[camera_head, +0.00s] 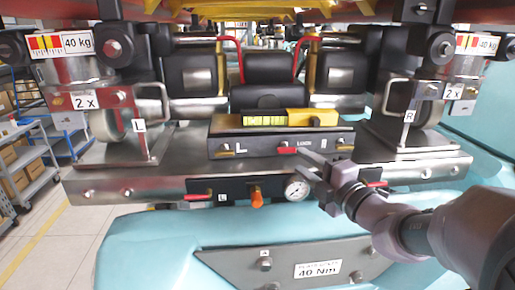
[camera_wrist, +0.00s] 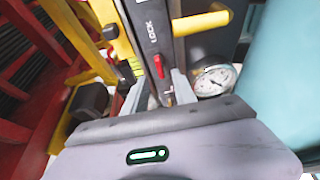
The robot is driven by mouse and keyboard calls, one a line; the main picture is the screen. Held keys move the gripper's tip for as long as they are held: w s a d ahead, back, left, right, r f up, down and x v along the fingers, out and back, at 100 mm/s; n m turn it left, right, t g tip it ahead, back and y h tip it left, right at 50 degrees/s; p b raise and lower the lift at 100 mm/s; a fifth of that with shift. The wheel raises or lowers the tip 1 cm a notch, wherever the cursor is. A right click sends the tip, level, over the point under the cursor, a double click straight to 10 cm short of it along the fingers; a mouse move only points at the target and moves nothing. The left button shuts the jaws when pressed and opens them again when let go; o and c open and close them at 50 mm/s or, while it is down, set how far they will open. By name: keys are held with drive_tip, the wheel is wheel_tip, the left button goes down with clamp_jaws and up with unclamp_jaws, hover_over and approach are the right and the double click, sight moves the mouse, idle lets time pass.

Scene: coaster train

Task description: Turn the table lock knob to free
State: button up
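A small red-handled knob (camera_head: 285,150) sits on the front of a dark panel (camera_head: 245,147). Its red handle lies level along the panel in the head view. A label beside it reads LOCK in the wrist view, where the red handle (camera_wrist: 158,66) also shows. My gripper (camera_head: 307,158) is in front of the panel, just right of the knob. In the wrist view my gripper (camera_wrist: 160,92) is open, with a finger on each side of the knob's line. I cannot tell whether either finger touches the knob.
A yellow level (camera_head: 275,120) lies on top of the panel. Below are an orange knob (camera_head: 257,197), a round gauge (camera_head: 297,188) and red levers at left (camera_head: 195,197) and right (camera_head: 371,184). The gauge (camera_wrist: 215,80) is close to my right finger in the wrist view.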

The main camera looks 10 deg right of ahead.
sight(289, 151)
drive_tip(key=x, duration=0.5)
drive_tip(key=shift+w+a, duration=0.1)
drive_tip(key=shift+w, duration=0.05)
drive_tip(key=shift+c, duration=0.4)
clamp_jaws()
